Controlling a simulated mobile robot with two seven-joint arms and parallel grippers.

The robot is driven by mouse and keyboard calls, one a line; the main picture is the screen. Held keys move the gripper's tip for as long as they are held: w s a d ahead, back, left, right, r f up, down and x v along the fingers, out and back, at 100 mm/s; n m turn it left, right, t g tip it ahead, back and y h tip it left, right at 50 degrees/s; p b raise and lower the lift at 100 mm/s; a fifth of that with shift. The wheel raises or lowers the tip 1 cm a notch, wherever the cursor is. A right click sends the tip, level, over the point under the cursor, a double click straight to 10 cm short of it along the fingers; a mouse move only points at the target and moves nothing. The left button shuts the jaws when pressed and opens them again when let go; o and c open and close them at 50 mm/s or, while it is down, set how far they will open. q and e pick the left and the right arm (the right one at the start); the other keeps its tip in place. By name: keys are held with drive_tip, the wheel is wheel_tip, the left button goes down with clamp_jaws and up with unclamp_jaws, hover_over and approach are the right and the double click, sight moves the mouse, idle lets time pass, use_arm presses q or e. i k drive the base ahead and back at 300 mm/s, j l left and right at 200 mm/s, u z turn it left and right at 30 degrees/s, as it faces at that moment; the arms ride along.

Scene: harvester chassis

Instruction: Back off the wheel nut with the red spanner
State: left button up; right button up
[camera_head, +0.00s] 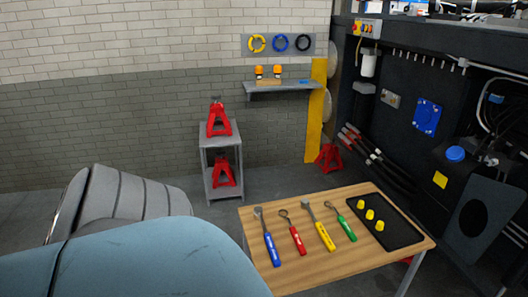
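The red spanner (297,240) lies flat on the wooden table (340,262), its grey head pointing to the back left. It lies between a blue-handled spanner (271,249) on its left and a yellow-handled one (325,237) on its right. A green-handled spanner (346,228) lies further right. Nothing holds any of them. I cannot make out a wheel nut. Neither of my grippers is in view.
A black mat (401,231) with three yellow pieces (370,214) lies at the table's right. The dark chassis (400,75) stands on the right. A grey stand (207,170) holds red jacks (218,122). A large blue rounded surface (150,265) fills the lower left.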

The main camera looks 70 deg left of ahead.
sight(299, 245)
drive_tip(key=u, duration=1.8)
drive_tip(key=z, duration=1.2)
drive_tip(key=i+l+z, duration=0.15)
drive_tip(key=l, duration=0.2)
drive_tip(key=i+l+z, duration=0.2)
drive_tip(key=l, duration=0.15)
drive_tip(key=i+l+z, duration=0.15)
drive_tip(key=l, duration=0.2)
drive_tip(key=u, duration=2.15)
drive_tip(key=k+j, duration=0.05)
